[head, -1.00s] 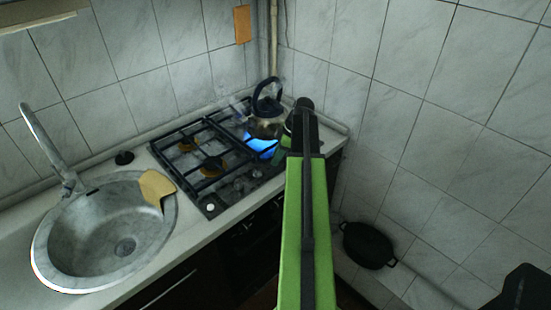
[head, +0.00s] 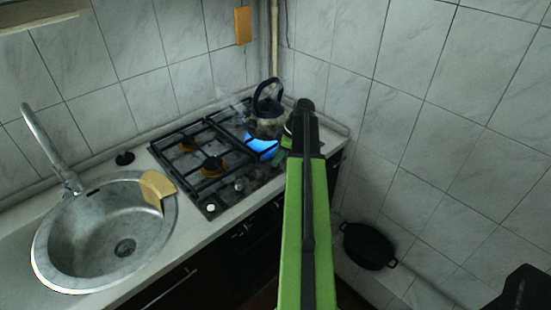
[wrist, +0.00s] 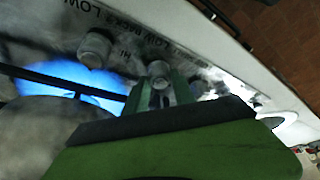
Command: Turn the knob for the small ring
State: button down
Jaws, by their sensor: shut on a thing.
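The gas hob (head: 218,190) has black grates and a row of knobs along its front edge. In the wrist view, a grey knob (wrist: 160,74) sits between the green fingers of my gripper (wrist: 163,92), which is shut on it. Another grey knob (wrist: 95,47) stands free to its left. Printed labels with "HI" and "LOW" lie beside the knobs; I cannot tell which ring the held knob serves. In the head view, my gripper (head: 281,158) is mostly hidden behind my arm, at the hob's right end. A blue flame (head: 262,145) burns at the right.
A dark-handled kettle (head: 268,122) stands over the flame. A round sink (head: 75,255) with a tan cloth (head: 156,187) on its rim lies left of the hob. A black pot (head: 368,246) is low at the right by the tiled wall.

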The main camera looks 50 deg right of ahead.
jog(key=shift+s+m, duration=0.1)
jog(key=shift+m, duration=0.2)
jog(key=m+h, duration=0.1)
jog(key=m, duration=0.2)
jog(key=shift+s+a+m+t, duration=0.1)
jog(key=shift+m+t, duration=0.2)
jog(key=m+h, duration=0.2)
jog(key=m, duration=0.2)
jog(key=shift+a+m, duration=0.15)
jog(key=shift+m, duration=0.15)
jog(key=m+h, duration=0.1)
jog(key=m, duration=0.3)
jog(key=shift+a+h, duration=0.1)
jog(key=shift+h, duration=0.3)
jog(key=shift+w+m+g+h, duration=0.1)
jog(key=shift+m+g+h, duration=0.25)
jog(key=shift+m, duration=0.85)
jog(key=shift+w+m+g+h, duration=0.1)
jog(key=shift+m+g+h, duration=0.25)
jog(key=shift+m, duration=0.85)
jog(key=c, duration=1)
grip_release()
jog(key=shift+c, duration=0.2)
